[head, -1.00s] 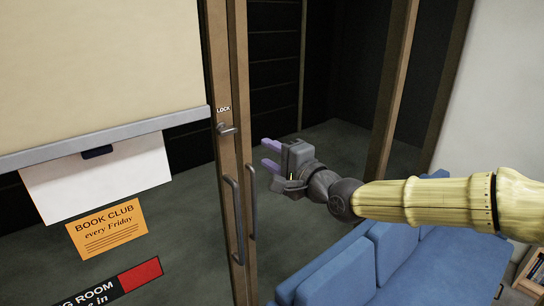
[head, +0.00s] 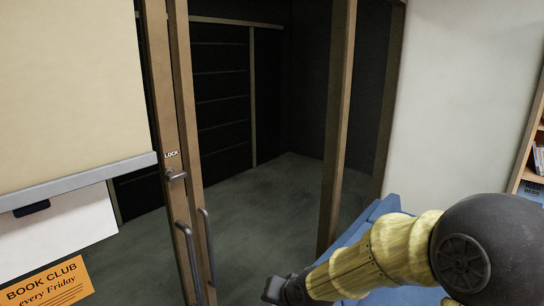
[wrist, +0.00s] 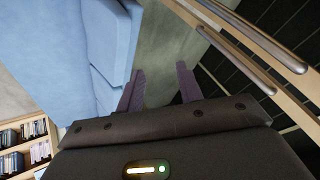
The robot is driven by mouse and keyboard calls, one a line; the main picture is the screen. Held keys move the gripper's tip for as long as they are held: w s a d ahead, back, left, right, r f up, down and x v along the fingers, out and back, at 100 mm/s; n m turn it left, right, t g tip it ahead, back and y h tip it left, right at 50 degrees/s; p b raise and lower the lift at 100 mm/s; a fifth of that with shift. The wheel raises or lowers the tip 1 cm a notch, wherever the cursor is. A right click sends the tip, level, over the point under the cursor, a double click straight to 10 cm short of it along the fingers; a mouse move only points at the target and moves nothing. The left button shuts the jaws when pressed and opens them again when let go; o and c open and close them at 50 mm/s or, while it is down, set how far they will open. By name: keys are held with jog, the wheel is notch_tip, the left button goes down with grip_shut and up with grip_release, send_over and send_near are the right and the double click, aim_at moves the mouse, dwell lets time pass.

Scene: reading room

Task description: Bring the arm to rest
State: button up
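My gripper (wrist: 160,88) shows in the wrist view with its two purple fingers apart and nothing between them. Grey floor shows beyond the fingertips. In the wrist view the blue sofa (wrist: 60,50) lies to the left of the fingers and the door handles (wrist: 262,35) lie to the upper right. The gripper touches neither as far as I can see.
The wood-framed glass door (head: 180,140) stands at the left, with a lock lever (head: 176,175) and long handles (head: 188,250). An orange book club notice (head: 45,287) is on the glass. The blue sofa also shows in the head view (head: 385,208). A bookshelf (head: 530,165) stands at the right.

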jog(key=s+d+f+n+g+h, duration=0.2)
jog(key=s+d+g+h, duration=0.2)
jog(key=s+d, duration=0.9)
jog(key=shift+s+d+f+n, duration=0.25)
jog(key=shift+d+f+n, duration=0.1)
jog(key=shift+d, duration=0.15)
